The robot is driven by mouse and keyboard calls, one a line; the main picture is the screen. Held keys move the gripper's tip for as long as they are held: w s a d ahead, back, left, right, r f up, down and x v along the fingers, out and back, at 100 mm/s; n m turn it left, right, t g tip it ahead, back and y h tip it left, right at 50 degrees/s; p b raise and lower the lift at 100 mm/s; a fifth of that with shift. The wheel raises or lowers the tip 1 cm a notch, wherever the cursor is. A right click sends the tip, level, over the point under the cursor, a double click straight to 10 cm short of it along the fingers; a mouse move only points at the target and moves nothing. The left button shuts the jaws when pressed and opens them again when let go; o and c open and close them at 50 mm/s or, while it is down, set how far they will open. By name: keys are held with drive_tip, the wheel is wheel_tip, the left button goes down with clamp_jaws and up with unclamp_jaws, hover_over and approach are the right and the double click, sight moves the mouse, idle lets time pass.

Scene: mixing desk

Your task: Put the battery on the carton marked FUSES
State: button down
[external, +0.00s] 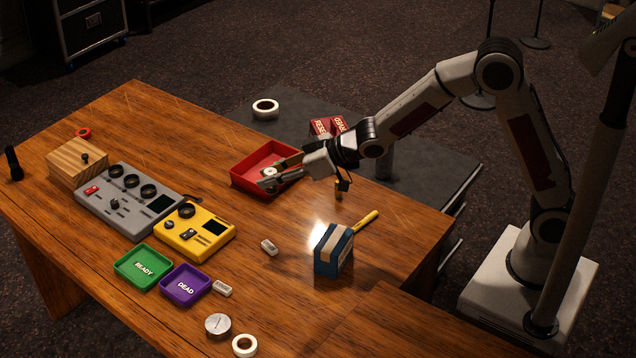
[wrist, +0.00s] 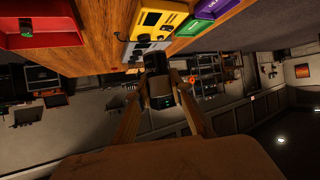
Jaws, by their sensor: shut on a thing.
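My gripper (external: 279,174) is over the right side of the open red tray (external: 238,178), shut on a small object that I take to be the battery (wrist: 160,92). In the external view a pale round end (external: 269,171) shows between the fingers. A blue carton (external: 328,263) with a beige top band stands on the desk, in front of the arm. A red carton (external: 328,127) with white lettering is behind the gripper. I cannot clearly read FUSES on either.
A grey mixer (external: 115,215), a yellow device (external: 205,239), a green READY tray (external: 143,264) and a purple DEAD tray (external: 185,286) are at the left. A yellow-handled tool (external: 366,219) lies beside the blue carton.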

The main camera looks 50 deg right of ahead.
wheel_tip(320, 180, up, 2)
drive_tip(key=d, duration=0.3)
drive_tip(key=n+g+y, duration=0.4)
drive_tip(key=n, duration=0.1)
hover_over(334, 239)
drive_tip(key=f, duration=0.1)
drive_tip(key=shift+f, duration=0.1)
drive_tip(key=shift+f, duration=2.85)
drive_tip(key=shift+f, duration=0.1)
drive_tip(key=shift+f, duration=2)
drive_tip(key=shift+f, duration=0.15)
